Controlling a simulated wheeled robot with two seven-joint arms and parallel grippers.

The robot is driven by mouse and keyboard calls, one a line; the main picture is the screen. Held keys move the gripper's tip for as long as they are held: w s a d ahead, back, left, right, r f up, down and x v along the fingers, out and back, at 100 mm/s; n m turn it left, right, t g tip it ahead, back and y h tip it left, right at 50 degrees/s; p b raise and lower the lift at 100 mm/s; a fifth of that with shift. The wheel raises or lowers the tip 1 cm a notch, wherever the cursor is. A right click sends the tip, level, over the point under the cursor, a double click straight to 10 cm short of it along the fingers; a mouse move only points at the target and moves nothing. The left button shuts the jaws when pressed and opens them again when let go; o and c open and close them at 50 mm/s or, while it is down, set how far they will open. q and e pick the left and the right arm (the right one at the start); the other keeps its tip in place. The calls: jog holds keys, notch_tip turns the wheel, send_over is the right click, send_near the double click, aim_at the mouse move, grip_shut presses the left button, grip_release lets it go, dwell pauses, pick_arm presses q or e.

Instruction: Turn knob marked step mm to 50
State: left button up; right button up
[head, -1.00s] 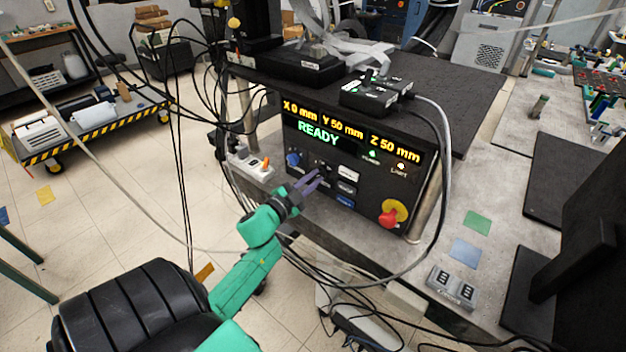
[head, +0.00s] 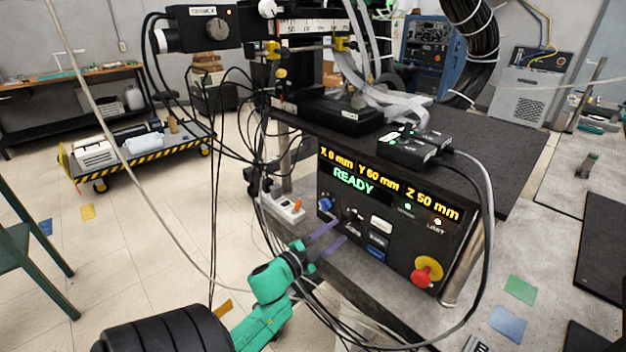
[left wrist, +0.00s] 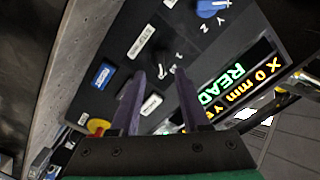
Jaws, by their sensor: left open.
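The black control panel (head: 400,225) faces me in the head view, with a lit display reading X 0 mm, READY and Z 50 mm. A small black knob (head: 352,215) sits under the display, right of a blue knob (head: 325,204). In the left wrist view the blue knob (left wrist: 210,8) shows at the top, and the black knob's pale pointer (left wrist: 172,69) shows near my fingertips. Its scale marks are too small to read. My left gripper (head: 341,230) is open, its purple fingers reaching toward the black knob. Contact cannot be told. My right gripper is not in view.
A red and yellow stop button (head: 427,271) sits at the panel's lower right. Several push buttons (head: 381,224) lie right of the black knob. A power strip (head: 283,208) stands left of the panel. Loose cables (head: 486,240) hang around the panel and below my arm.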

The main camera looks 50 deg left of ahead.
pick_arm(q)
jog(key=s+b, duration=0.1)
jog(key=s, duration=0.9)
jog(key=shift+s, duration=0.35)
jog(key=shift+d, duration=0.1)
jog(key=s+d+f+n+g, duration=0.1)
jog(key=s+f+n+g, duration=0.15)
jog(key=f, duration=0.85)
jog(key=s+d+f+n+g+y, duration=0.1)
jog(key=s+d+f+n+g, duration=0.15)
jog(key=f, duration=0.85)
jog(key=s+d+f+n+g, duration=0.1)
jog(key=f+g, duration=0.2)
jog(key=f, duration=0.9)
jog(key=s+d+f+g, duration=0.4)
jog(key=s+f, duration=0.4)
jog(key=s, duration=0.1)
jog(key=s+d+f+g+h, duration=0.1)
jog(key=s+d+f+g, duration=0.3)
jog(key=s+f, duration=0.3)
jog(key=s+g, duration=0.1)
jog(key=s, duration=0.1)
jog(key=shift+s+f+n, duration=0.3)
jog(key=shift+s+f, duration=0.05)
jog(key=shift+s, duration=0.05)
